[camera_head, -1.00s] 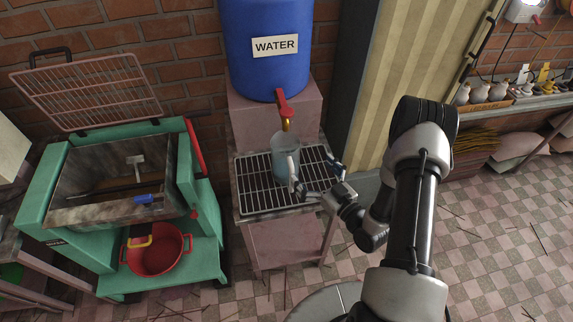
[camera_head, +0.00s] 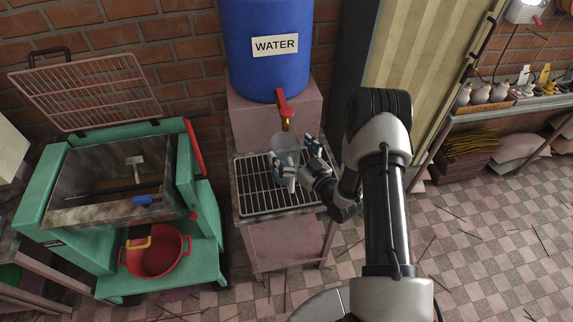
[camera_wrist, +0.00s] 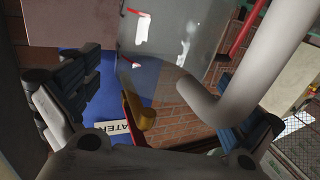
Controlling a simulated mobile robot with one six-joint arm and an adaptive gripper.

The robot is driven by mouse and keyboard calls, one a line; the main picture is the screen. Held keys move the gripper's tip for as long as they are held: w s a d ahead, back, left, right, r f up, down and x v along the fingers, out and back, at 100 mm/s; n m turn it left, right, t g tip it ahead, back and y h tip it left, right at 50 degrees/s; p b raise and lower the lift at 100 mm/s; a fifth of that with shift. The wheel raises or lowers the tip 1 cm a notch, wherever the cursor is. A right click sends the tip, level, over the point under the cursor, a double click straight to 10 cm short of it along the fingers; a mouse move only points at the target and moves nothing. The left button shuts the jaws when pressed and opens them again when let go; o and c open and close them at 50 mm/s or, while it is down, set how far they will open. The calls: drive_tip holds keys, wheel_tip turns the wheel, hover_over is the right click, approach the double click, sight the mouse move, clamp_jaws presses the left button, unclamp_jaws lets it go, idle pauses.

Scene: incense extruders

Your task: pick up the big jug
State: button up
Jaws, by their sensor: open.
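The big jug (camera_head: 284,146), clear and bluish with a pale handle, stands upright on the metal grate (camera_head: 250,188) under the water tap. My gripper (camera_head: 293,157) is open at the jug's right front, with one finger at its right and the other near its front. In the wrist view the jug's see-through body (camera_wrist: 165,45) fills the top middle. The thick pale handle (camera_wrist: 245,55) lies between my gripper's (camera_wrist: 158,105) spread fingers. I cannot tell whether a finger touches the jug.
The blue water barrel (camera_head: 262,70) with its red tap (camera_head: 283,103) rises directly behind and above the jug. A green machine (camera_head: 205,220) with an open basin and a red pot (camera_head: 155,255) stands to the left. A shelf with small bottles (camera_head: 480,94) is at the right.

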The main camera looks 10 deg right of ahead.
drive_tip(key=c, duration=2.2)
